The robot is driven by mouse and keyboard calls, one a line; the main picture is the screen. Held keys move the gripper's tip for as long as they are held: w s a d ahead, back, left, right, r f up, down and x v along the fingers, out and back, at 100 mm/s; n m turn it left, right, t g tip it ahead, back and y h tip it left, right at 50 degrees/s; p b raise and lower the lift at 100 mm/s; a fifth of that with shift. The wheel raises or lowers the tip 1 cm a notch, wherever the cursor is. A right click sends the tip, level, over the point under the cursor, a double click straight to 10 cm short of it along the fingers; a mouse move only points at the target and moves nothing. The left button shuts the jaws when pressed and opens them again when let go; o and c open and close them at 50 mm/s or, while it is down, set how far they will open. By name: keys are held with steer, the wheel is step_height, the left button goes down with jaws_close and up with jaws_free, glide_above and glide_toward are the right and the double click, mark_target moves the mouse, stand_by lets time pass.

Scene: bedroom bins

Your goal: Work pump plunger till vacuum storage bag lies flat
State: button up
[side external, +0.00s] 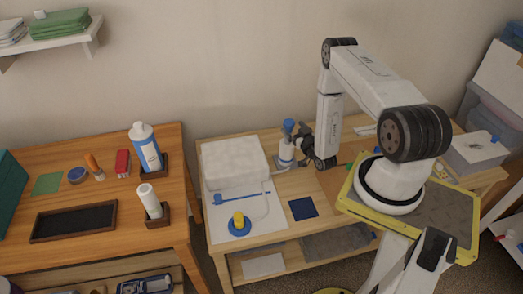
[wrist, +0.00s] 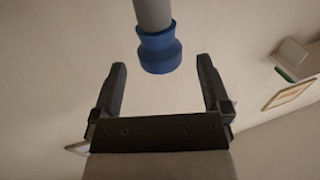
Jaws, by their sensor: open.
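The pump (side external: 286,150) stands upright on the wooden table, with a white body and a blue knob on top. In the wrist view, a blue knob (wrist: 158,52) on a grey shaft shows just beyond and between my fingertips. My gripper (side external: 300,135) is at the pump's right side, near its top; its two dark fingers are apart in the wrist view (wrist: 160,78), with nothing between them touching. The vacuum storage bag (side external: 234,162) is a puffy white block on a white sheet left of the pump. A thin clear hose seems to run near it.
A yellow knob on a blue base (side external: 239,224) and a blue strip (side external: 240,197) lie in front of the bag. A dark blue square (side external: 303,208) lies on the table. Another table (side external: 100,210) at left holds bottles and a dark tray.

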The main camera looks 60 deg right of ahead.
steer(key=shift+x, duration=1.8)
steer(key=c, duration=1.3)
steer(key=shift+f, duration=2.45)
steer(key=o, duration=1.3)
steer(key=shift+s, duration=0.15)
